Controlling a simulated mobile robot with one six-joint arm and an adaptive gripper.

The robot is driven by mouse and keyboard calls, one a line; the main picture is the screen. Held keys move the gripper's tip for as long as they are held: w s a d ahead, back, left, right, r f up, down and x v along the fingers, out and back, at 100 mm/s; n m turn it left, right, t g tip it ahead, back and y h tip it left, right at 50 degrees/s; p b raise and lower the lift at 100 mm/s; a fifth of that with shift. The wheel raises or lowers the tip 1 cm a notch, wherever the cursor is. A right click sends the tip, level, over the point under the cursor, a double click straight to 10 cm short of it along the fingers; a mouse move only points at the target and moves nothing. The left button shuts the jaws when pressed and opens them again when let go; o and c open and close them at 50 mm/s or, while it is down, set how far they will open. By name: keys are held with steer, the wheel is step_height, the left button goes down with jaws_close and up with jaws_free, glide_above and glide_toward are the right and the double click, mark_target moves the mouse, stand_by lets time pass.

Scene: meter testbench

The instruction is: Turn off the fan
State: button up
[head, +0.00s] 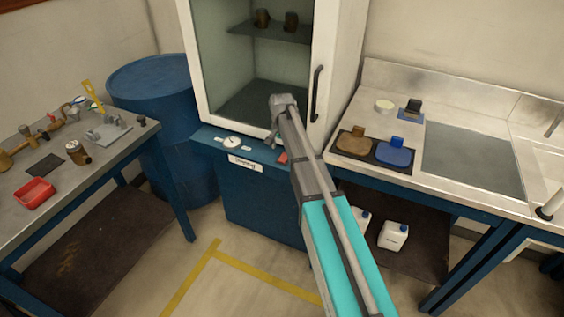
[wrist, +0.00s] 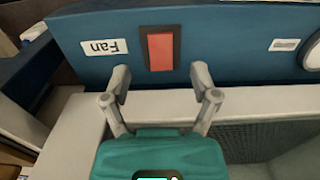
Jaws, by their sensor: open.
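The fan switch is a red rectangular rocker (wrist: 160,51) in a dark frame on the blue front panel, beside a white label reading "Fan" (wrist: 103,47), upside down in the wrist view. In the head view the red switch (head: 283,157) shows just left of my arm, on the panel below the cabinet. My gripper (wrist: 160,76) is open and empty, its two fingertips apart, just short of the switch and either side of its near end. In the head view my arm reaches to the cabinet front and the fingertips (head: 272,138) are partly hidden. Contact cannot be told.
The white cabinet (head: 200,60) has a black door handle (head: 316,94) close to my arm. A round dial (head: 233,142) and another label sit on the same panel. Benches stand left (head: 100,160) and right (head: 345,118), holding several small objects. A blue barrel (head: 150,85) stands left of the cabinet.

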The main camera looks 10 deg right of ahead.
mark_target(282, 161)
steer(key=shift+f+b, duration=2.25)
steer(key=shift+f, duration=0.35)
